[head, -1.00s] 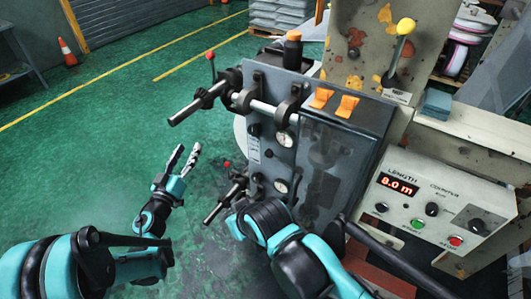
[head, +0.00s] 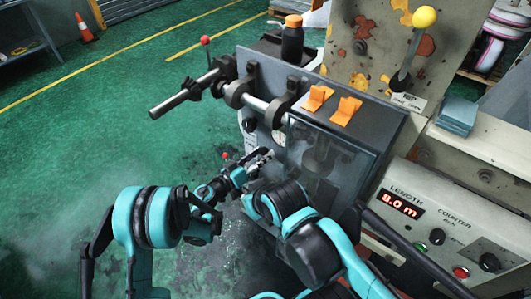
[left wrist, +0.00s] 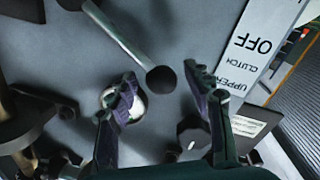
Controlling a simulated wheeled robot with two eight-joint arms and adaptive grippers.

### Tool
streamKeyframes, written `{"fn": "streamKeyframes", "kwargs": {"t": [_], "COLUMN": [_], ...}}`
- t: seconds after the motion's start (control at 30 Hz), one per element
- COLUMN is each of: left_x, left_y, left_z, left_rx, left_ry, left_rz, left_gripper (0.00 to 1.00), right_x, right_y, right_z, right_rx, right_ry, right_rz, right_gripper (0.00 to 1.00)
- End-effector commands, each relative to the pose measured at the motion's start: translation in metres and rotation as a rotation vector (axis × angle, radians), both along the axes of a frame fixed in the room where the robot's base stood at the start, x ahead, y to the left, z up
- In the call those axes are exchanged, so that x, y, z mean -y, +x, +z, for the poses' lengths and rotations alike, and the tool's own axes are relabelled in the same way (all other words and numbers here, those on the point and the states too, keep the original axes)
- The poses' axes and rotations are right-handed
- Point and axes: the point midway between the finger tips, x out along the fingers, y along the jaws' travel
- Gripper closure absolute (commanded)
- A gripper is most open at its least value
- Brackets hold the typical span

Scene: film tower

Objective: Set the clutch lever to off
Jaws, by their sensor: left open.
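The clutch lever is a grey rod with a black ball knob (left wrist: 161,79), seen in the left wrist view. Its rod runs from the knob up and left in that picture. A white label (left wrist: 259,48) beside it reads "UPPER CLUTCH OFF", appearing turned over. My left gripper (left wrist: 160,84) is open, its fingertips on either side of the knob, with a gap visible at each side. In the head view my left gripper (head: 258,161) is at the front panel's lower face; the lever cannot be made out there. My right gripper is not in view.
The grey machine panel (head: 262,85) carries a projecting metal bar (head: 179,98) above my left gripper. My right arm (head: 290,215) is close on the right. Orange clips (head: 345,110) sit on the cover, and the length counter box (head: 405,208) stands at right.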

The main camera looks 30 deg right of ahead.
Motion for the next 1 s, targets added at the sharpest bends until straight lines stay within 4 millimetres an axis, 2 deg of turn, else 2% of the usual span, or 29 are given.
{"fn": "streamKeyframes", "kwargs": {"t": [0.17,0.43,0.47,0.6,0.63,0.67,1.0], "left_x": [0.015,0.017,0.017,0.017,0.017,0.017,0.017], "left_y": [0.004,0.005,0.005,0.005,0.005,0.005,0.010], "left_z": [0.000,0.001,0.001,0.001,0.001,0.001,-0.002], "left_rx": [0.000,0.000,0.000,0.000,0.000,0.000,-0.010], "left_ry": [0.000,0.000,0.000,0.000,0.000,0.000,-0.005], "left_rz": [0.000,0.001,0.001,0.001,0.001,0.001,0.003], "left_gripper": [0.49,0.49,0.52,0.89,0.97,1.00,1.00], "right_x": [0.000,0.000,0.000,0.000,0.000,0.000,0.000], "right_y": [0.000,0.000,0.000,0.000,0.000,0.000,0.000], "right_z": [-0.004,-0.004,-0.004,-0.004,-0.004,-0.004,-0.006], "right_rx": [0.000,0.000,0.000,0.000,0.000,0.000,0.000], "right_ry": [0.000,0.000,0.000,0.000,0.000,0.000,0.000], "right_rz": [0.000,0.000,0.000,0.000,0.000,0.000,0.000], "right_gripper": [1.00,1.00,1.00,1.00,1.00,1.00,1.00]}}
